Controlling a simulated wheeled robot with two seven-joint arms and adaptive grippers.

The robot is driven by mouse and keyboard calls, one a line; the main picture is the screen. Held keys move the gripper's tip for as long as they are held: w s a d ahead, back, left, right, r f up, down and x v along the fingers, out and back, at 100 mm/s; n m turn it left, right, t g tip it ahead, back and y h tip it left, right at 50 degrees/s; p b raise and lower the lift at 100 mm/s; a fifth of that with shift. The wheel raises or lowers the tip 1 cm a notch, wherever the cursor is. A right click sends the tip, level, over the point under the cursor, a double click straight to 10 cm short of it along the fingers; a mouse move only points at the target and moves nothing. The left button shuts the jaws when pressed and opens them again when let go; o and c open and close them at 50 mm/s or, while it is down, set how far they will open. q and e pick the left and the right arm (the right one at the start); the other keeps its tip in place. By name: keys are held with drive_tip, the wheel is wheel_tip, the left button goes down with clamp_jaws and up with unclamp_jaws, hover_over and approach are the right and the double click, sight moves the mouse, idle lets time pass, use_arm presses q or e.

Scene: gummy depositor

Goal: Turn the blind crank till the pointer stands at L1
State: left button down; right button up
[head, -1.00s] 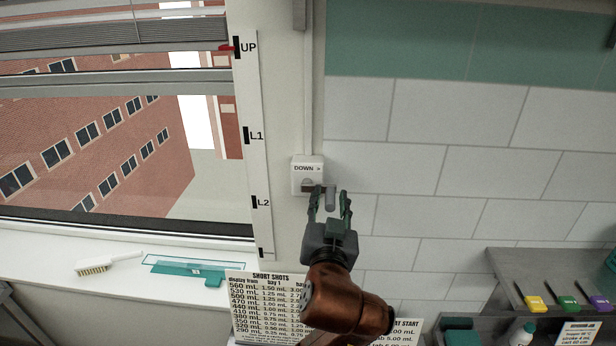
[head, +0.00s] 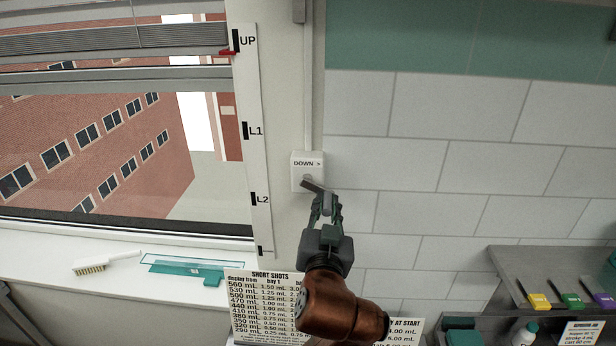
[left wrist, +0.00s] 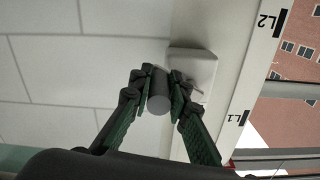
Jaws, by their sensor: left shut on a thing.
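The blind crank's white box (head: 308,172), marked DOWN >, is on the window frame post. Its grey crank arm (head: 313,186) slants down to the right. My left gripper (head: 326,204) is shut on the grey crank handle (left wrist: 158,96), which shows between its green fingers in the left wrist view. The scale strip (head: 251,160) carries the marks UP, L1 (head: 246,131) and L2 (head: 254,199). The red pointer (head: 228,53) stands a little below the UP mark, well above L1. My right gripper is not in view.
The blind (head: 110,46) hangs at the top of the window. A brush (head: 92,266) and a teal tool (head: 190,270) lie on the sill. A printed chart (head: 262,300) is below the crank. A grey shelf (head: 520,262) with coloured items is at the lower right.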

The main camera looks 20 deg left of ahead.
use_arm(q)
drive_tip(key=shift+a, duration=0.1)
drive_tip(key=shift+s+a+f+b, duration=0.15)
drive_tip(key=shift+a+f+b, duration=0.25)
drive_tip(key=shift+a+f, duration=0.4)
drive_tip(key=shift+r, duration=0.1)
drive_tip(key=shift+a, duration=0.1)
